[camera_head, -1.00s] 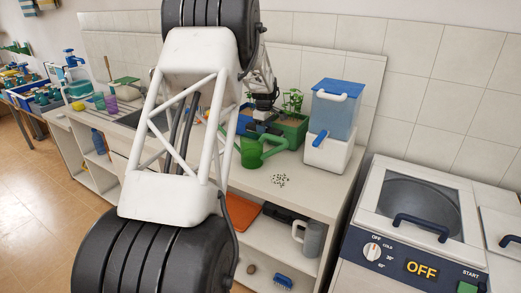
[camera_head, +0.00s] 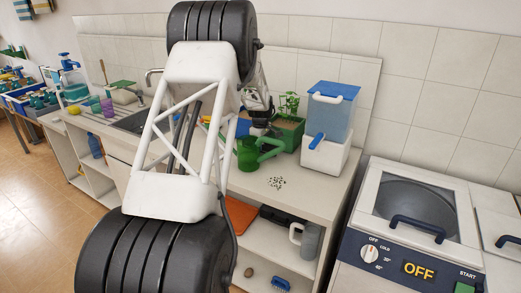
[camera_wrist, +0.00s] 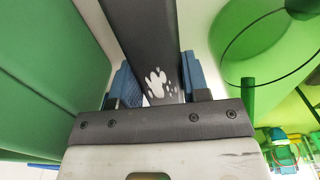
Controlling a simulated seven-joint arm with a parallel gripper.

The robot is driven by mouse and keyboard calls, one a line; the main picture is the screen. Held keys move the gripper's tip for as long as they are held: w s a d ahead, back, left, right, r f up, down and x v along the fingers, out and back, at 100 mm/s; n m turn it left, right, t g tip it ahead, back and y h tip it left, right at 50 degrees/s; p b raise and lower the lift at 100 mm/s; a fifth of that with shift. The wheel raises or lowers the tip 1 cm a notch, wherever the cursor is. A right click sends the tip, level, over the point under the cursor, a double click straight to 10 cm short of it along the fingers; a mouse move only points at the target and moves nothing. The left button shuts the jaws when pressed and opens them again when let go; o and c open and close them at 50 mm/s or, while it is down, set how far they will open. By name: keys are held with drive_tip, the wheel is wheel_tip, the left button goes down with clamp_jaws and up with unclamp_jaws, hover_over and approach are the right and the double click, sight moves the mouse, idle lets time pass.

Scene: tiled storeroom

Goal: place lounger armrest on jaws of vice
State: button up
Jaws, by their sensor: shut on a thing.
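My gripper (camera_wrist: 156,82) is shut on a dark grey bar (camera_wrist: 146,28), which I take to be the lounger armrest. The bar has white splotches and passes between the two blue finger pads in the wrist view. In the head view my gripper (camera_head: 262,122) is low over the counter, just behind the green watering can; its fingertips and the bar are hard to make out. A blue thing (camera_head: 243,127) beside it, partly hidden by my arm, may be the vice; its jaws cannot be seen.
The green watering can (camera_head: 250,154) stands close in front of my gripper. A green planter (camera_head: 289,134) and a blue-and-white water container (camera_head: 330,112) stand to the right. A washing machine (camera_head: 410,225) is at far right.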

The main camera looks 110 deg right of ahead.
drive_tip(key=shift+f, duration=1.1)
drive_tip(key=shift+f, duration=0.15)
drive_tip(key=o, duration=1)
drive_tip(key=shift+o, duration=0.2)
wheel_tip(320, 180, up, 12)
drive_tip(key=shift+r, duration=0.15)
drive_tip(key=shift+o, duration=0.3)
